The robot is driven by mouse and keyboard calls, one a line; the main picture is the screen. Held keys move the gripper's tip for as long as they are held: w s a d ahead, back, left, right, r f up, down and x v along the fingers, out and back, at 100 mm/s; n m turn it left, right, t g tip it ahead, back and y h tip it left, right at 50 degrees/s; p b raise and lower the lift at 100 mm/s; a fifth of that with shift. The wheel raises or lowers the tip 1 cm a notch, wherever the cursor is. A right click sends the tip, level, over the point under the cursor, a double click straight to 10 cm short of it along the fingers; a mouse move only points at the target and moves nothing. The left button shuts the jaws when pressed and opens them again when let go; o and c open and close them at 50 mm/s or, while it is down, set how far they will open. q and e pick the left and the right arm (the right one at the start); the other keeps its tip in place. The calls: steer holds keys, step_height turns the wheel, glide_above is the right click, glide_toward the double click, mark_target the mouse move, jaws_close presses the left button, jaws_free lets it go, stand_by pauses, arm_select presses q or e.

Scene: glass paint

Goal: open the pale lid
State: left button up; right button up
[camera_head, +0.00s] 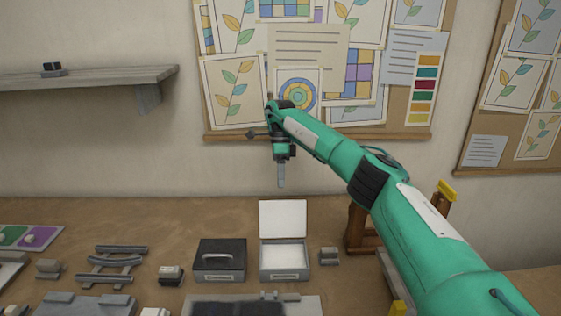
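The pale lid (283,219) stands upright at the back of a small grey box (284,273). The box is open toward me and its pale inside shows; it has a label on its front. My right gripper (281,184) points down above the lid, with a visible gap between them in the picture. Its fingers show as one narrow grey shape, so I cannot tell whether they are apart. Nothing shows hanging from it. My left gripper is out of view.
A dark box with a handle (220,258) stands just left of the open box. A small grey block (329,256) is at its right. A dark rack (110,265) and a paint palette (35,237) lie left. A wooden stand (357,228) is partly behind my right arm.

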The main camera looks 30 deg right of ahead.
arm_select(q)
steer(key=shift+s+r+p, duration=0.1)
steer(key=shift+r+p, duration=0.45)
steer(key=shift+p, duration=0.1)
arm_select(e)
steer(key=a+v, duration=0.1)
steer(key=v, duration=0.5)
steer(key=shift+d+r, duration=0.45)
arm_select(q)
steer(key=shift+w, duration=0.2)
